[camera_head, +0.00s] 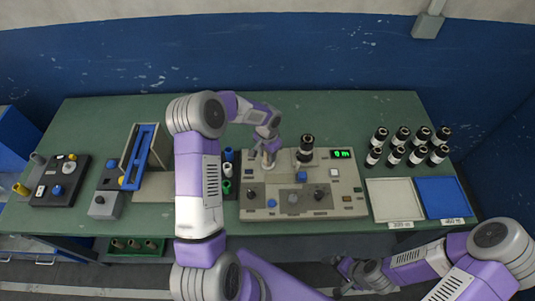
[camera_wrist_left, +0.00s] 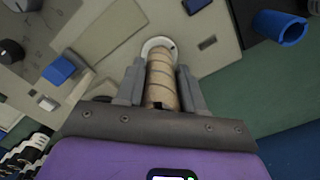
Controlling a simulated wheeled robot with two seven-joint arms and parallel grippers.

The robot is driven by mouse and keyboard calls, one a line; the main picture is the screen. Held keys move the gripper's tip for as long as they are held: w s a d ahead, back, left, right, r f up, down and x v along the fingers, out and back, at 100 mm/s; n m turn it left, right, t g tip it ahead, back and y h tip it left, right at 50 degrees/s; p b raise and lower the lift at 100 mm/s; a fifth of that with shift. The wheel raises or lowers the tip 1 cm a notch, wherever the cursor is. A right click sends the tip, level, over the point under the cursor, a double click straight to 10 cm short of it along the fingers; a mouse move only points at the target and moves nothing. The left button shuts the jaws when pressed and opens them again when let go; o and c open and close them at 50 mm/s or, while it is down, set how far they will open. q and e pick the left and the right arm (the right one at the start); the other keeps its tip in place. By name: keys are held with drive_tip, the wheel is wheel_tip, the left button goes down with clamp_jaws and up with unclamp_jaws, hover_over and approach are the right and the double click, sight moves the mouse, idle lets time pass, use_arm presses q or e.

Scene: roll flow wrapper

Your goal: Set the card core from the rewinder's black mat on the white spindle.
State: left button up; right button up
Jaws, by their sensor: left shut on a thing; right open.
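My left gripper (camera_head: 268,150) is over the left back part of the grey rewinder panel (camera_head: 325,207). In the left wrist view its fingers (camera_wrist_left: 160,92) are shut on the tan card core (camera_wrist_left: 161,78), one on each side. A white round piece, which looks like the spindle's base (camera_wrist_left: 157,45), shows at the core's far end. I cannot tell whether the core is around the spindle or just above it; the spindle's shaft is hidden. My right gripper (camera_head: 350,272) is open and empty in front of the table. I cannot make out the black mat clearly.
A black cylinder (camera_head: 306,148) stands on the panel beside a green display (camera_head: 343,154). Several black-and-white rolls (camera_head: 397,156) stand at the right, behind a white tray (camera_head: 395,200) and a blue tray (camera_head: 442,196). A blue frame (camera_head: 138,158) stands at the left.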

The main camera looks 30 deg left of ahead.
idle(0.3)
use_arm(q)
drive_tip(key=o, duration=1.6)
drive_tip(key=shift+r+p, duration=2.55)
drive_tip(key=shift+r, duration=1.45)
drive_tip(key=shift+f, duration=0.1)
